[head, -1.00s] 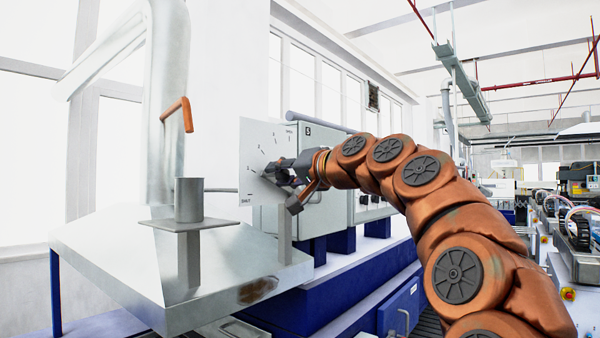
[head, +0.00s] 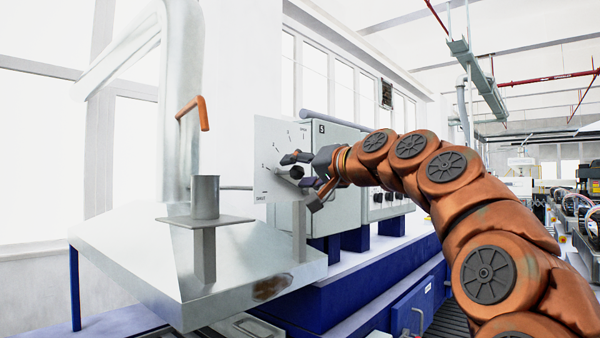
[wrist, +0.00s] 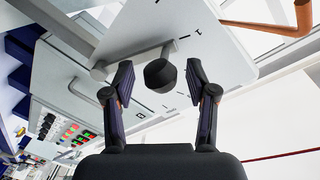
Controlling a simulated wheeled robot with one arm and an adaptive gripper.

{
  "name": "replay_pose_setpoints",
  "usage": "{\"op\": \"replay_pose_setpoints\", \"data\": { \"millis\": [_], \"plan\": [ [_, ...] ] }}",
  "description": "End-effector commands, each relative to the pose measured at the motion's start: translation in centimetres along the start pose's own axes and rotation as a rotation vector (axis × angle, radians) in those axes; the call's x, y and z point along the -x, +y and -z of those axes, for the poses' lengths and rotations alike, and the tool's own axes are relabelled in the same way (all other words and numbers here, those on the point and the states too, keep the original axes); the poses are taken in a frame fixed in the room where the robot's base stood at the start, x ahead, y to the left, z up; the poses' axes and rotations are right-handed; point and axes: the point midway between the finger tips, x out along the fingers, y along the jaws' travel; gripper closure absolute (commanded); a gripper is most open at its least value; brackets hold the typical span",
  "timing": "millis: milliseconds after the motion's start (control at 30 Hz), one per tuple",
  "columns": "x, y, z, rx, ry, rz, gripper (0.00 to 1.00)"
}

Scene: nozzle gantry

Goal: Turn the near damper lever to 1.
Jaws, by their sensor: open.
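The damper's pale dial plate (head: 262,140) stands upright left of the grey cabinet, with tick marks and figures around an arc and SHUT at its lower left. A black lever knob (head: 297,172) stands out in front of the plate. It also shows in the wrist view (wrist: 160,74), where a grey bar (wrist: 130,62) runs behind it. My gripper (head: 295,170) is open, its two dark fingers on either side of the knob. In the wrist view my gripper (wrist: 160,86) shows gaps between the knob and both fingers. I cannot read the lever's setting.
An orange handle (head: 190,108) juts from the round duct at left. A metal hood (head: 130,250) with an upright cup-like fitting (head: 205,198) stands below it. The grey cabinet (head: 335,140) is close behind my gripper, above a blue base (head: 340,290).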

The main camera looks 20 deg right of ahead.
Motion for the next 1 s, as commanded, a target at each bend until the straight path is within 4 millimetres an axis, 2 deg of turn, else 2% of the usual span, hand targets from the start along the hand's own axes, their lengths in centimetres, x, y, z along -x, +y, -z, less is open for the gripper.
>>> {"op": "replay_pose_setpoints", "data": {
  "millis": [167,700,833,1000],
  "plan": [
    [1.8,0.0,0.1,-0.001,0.001,0.001,0.43],
    [9.9,0.0,0.2,-0.001,0.005,0.001,0.43],
    [10.8,0.1,0.1,0.000,0.002,-0.001,0.43],
    [11.1,0.1,0.1,0.000,0.001,-0.001,0.43]
  ]
}}
